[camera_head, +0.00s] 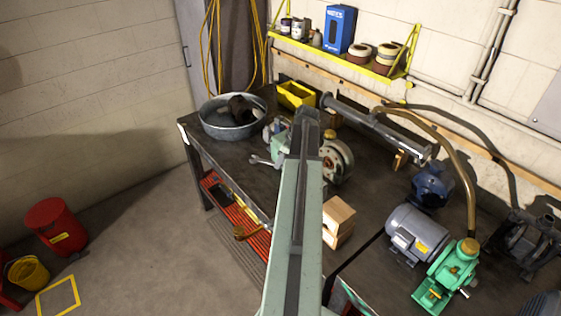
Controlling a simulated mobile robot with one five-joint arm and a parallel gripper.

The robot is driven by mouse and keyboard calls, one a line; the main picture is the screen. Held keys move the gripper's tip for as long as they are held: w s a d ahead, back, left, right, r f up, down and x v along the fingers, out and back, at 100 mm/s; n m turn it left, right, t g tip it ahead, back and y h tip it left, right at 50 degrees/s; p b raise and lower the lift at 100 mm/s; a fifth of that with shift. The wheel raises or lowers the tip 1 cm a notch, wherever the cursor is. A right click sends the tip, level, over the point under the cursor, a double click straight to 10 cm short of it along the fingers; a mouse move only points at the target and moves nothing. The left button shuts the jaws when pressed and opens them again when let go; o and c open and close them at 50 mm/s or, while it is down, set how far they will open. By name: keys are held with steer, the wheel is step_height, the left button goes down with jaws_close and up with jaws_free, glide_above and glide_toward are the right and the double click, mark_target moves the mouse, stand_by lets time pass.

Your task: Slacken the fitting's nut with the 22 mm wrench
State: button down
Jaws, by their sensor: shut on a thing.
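The wrench (260,161) is a silver open-ended tool over the dark bench top, left of my arm. My gripper (278,143) shows partly as a pale green and grey end beside the arm. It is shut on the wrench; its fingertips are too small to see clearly. I cannot read a size on the wrench. No nut can be made out, and the wrench is apart from this piece. My arm hides part of the bench.
A metal basin (229,125) holding a dark part and a yellow bin (296,95) stand at the back left. A round flanged part (337,161), a wooden block (338,221), a grey motor (416,235) and a green pump (449,277) stand right of my arm.

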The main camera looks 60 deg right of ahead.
steer(key=shift+f, duration=0.15)
steer(key=shift+w+f+b, duration=0.1)
steer(key=shift+f+b, duration=0.35)
steer(key=shift+b, duration=0.15)
steer(key=shift+f, duration=0.1)
steer(key=shift+f+b, duration=0.6)
steer(key=shift+b, duration=0.1)
steer(key=shift+s+a+n+y, duration=0.2)
steer(key=shift+a+n+y, duration=0.05)
steer(key=shift+a+n, duration=0.3)
steer(key=shift+s+a+n+y, duration=0.15)
steer(key=shift+a+n+y, duration=0.1)
steer(key=shift+a+n, duration=0.3)
